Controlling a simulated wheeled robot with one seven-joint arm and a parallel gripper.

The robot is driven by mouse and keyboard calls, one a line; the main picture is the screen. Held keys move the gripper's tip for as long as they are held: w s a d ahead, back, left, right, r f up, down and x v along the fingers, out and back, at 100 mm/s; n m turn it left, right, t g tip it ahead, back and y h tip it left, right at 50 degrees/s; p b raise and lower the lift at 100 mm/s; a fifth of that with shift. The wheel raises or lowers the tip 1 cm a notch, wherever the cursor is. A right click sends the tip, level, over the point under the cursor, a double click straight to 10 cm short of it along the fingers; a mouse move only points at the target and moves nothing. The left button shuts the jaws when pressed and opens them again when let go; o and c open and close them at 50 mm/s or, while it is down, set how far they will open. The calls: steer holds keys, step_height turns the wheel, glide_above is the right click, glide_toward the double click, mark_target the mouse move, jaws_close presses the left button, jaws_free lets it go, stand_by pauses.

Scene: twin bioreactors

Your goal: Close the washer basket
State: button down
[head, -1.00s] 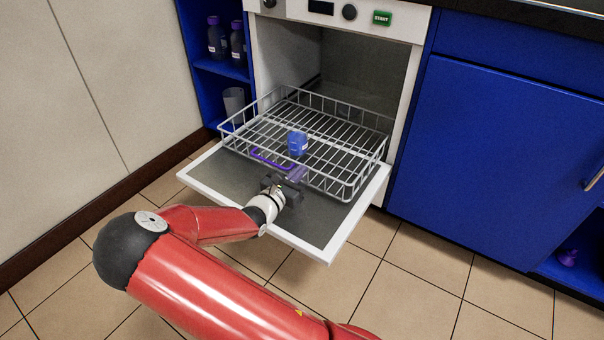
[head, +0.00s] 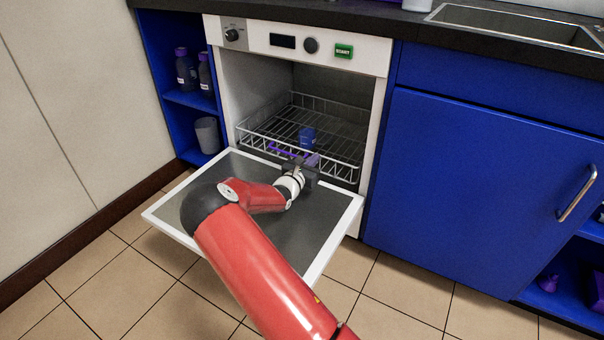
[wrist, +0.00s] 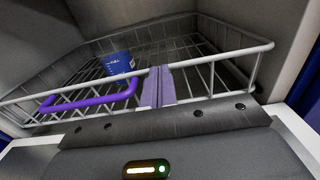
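The washer basket (head: 335,167) is a grey wire rack, mostly inside the washer's cavity, with its front part over the inner end of the lowered door (head: 335,225). Its purple handle (wrist: 90,102) is on the front side, left of my fingers in the wrist view. My gripper (head: 312,160) is at the basket's front; in the wrist view its two light purple fingers (wrist: 158,88) are close together at the front top rail, beside the handle's right end. I see nothing clearly held between them. A blue labelled cup (head: 307,138) stands in the basket, also in the wrist view (wrist: 119,64).
The white washer front (head: 370,55) has a dial and a green start button (head: 344,51). An open blue shelf (head: 190,98) with bottles and a grey cup is on the left. A closed blue cabinet (head: 475,170) is on the right.

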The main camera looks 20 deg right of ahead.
steer(key=x, duration=0.4)
steer(key=shift+w+d, duration=0.15)
steer(key=shift+w+r, duration=0.15)
steer(key=shift+w, duration=0.05)
steer(key=shift+d+r, duration=0.15)
